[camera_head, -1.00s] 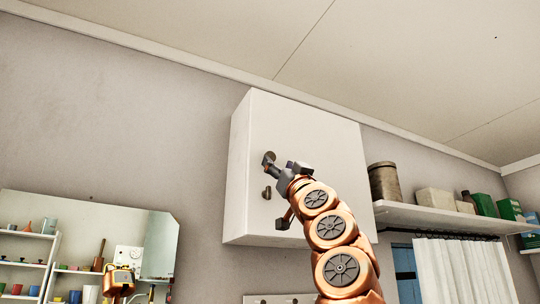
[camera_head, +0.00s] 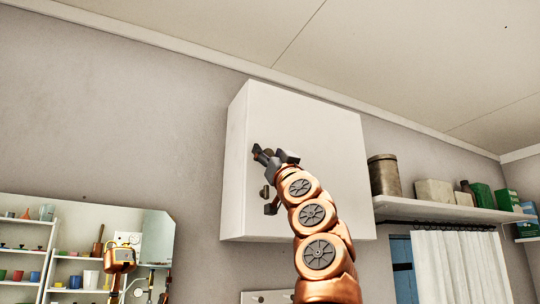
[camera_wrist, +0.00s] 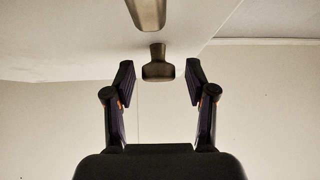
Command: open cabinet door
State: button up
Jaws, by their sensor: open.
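The white wall cabinet (camera_head: 310,150) hangs high on the wall, and its door looks shut. In the wrist view, a dark brass knob (camera_wrist: 158,69) with a flared end lies between the tips of my open gripper (camera_wrist: 159,75), with a gap on both sides. A longer brass piece (camera_wrist: 147,12) is above it, cut by the picture's top edge. My gripper hides part of the cabinet front in the head view, and no contact is visible.
A wall shelf (camera_head: 440,211) with a tin (camera_head: 384,175) and boxes is right of the cabinet. A white curtain (camera_head: 462,265) hangs below it. A mirror (camera_head: 157,240) is at lower left. The wall left of the cabinet is clear.

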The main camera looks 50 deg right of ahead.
jog(key=shift+c, duration=1.4)
jog(key=shift+w+d+f, duration=0.1)
jog(key=shift+d+f, duration=0.05)
jog(key=shift+d, duration=0.05)
jog(key=c, duration=0.3)
grip_shut()
jog(key=shift+s+a, duration=0.15)
jog(key=shift+s, duration=0.15)
